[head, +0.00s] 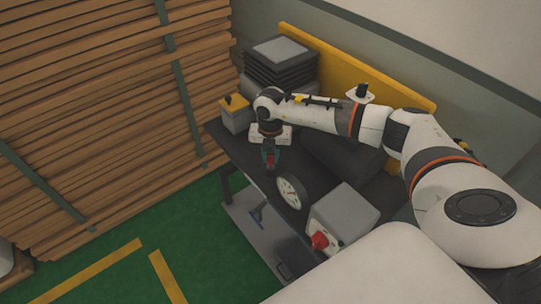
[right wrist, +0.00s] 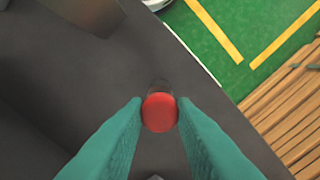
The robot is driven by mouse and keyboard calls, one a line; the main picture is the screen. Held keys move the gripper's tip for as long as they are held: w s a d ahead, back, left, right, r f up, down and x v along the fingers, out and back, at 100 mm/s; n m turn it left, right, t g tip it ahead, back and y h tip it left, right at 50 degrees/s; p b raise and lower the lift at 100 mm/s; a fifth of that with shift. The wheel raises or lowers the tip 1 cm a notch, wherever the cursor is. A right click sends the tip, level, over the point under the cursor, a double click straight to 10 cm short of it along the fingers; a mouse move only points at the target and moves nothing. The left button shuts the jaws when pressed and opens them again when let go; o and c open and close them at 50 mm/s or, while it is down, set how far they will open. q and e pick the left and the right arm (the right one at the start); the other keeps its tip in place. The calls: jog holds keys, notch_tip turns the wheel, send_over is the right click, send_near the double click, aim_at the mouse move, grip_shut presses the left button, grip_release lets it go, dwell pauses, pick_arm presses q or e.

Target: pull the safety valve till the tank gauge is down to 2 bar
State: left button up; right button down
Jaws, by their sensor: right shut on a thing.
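The safety valve shows as a round red knob (right wrist: 159,112) in the right wrist view, between two teal fingers. My right gripper (head: 269,161) points down over the dark bench top and is shut on this knob. In the head view the gripper mostly hides the valve; a bit of red shows at its fingertips. The tank gauge (head: 291,193), a round white dial with a dark rim, is just in front of the gripper. Its needle and numbers are too small to read surely. My left gripper is not in view.
A grey box (head: 343,213) with a red button (head: 319,241) stands at the bench's near end. A grey and yellow box (head: 235,114) stands at the left of the dark bench (head: 236,155). Stacked timber (head: 90,110) fills the left. Green floor with yellow lines lies open below.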

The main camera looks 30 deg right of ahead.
aim_at(271, 158)
jog(key=shift+r, duration=0.6)
jog(key=c, duration=1.2)
grip_release()
jog(key=shift+f, duration=0.1)
notch_tip(271, 158, up, 12)
jog(key=b, duration=0.3)
jog(key=shift+b, duration=0.35)
